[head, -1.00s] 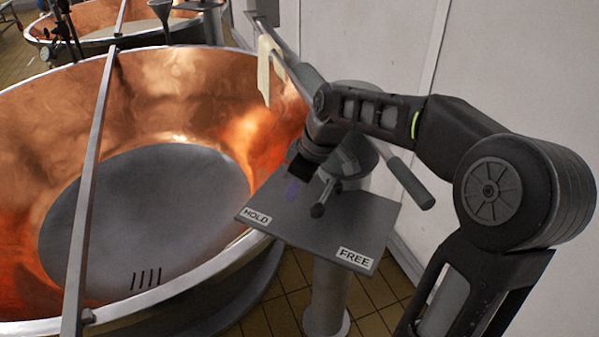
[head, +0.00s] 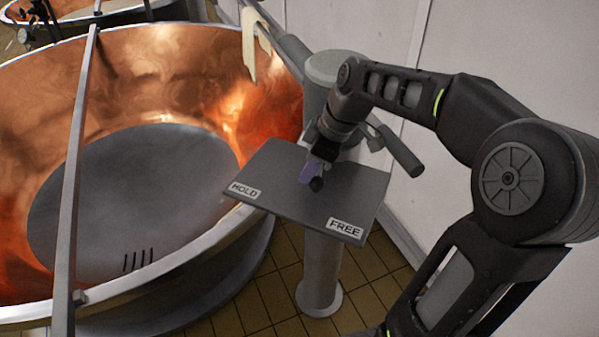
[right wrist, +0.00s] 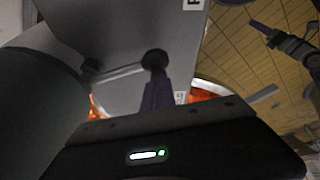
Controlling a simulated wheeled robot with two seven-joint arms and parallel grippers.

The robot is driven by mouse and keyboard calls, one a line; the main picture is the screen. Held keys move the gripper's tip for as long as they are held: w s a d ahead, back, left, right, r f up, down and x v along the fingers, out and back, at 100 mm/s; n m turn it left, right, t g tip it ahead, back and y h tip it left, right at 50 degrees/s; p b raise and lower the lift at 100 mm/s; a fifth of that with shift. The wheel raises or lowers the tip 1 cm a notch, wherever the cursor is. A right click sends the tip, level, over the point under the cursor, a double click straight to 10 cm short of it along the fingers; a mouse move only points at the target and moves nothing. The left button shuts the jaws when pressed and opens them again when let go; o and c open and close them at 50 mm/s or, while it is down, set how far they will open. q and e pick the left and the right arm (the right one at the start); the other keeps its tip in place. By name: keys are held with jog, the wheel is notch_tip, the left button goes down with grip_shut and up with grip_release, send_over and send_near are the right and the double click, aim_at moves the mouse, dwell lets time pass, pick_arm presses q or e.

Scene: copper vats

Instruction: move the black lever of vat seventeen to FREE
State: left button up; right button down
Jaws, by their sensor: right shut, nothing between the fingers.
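The black lever of the vat, a thin rod with a round black knob (head: 316,184), stands over a grey plate (head: 275,165) between the HOLD label (head: 244,190) and the FREE label (head: 345,228). My right gripper (head: 311,171) is shut and empty, its purple fingertips at the knob. In the right wrist view the knob (right wrist: 154,60) shows at the tips of the purple fingers (right wrist: 156,95), and I cannot tell whether they touch. A small dark jointed shape, which looks like my left gripper (right wrist: 264,30), shows at the upper right there.
The large copper vat (head: 180,75) fills the left, with a metal bar (head: 75,180) across it. A post (head: 320,270) carries the plate. A thick grey handle (head: 402,152) sticks out behind it, close to my right arm. A pale wall stands behind; tiled floor is clear in front.

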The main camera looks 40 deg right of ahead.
jog(key=shift+s, duration=0.1)
jog(key=shift+w+a+r+p, duration=0.15)
jog(key=shift+w+a+p, duration=0.15)
jog(key=shift+w, duration=0.1)
jog(key=shift+w+a+r, duration=0.85)
jog(key=shift+w+r, duration=0.15)
jog(key=shift+r, duration=0.05)
jog(key=v, duration=0.8)
jog(key=shift+d+r, duration=0.15)
jog(key=shift+r, duration=0.15)
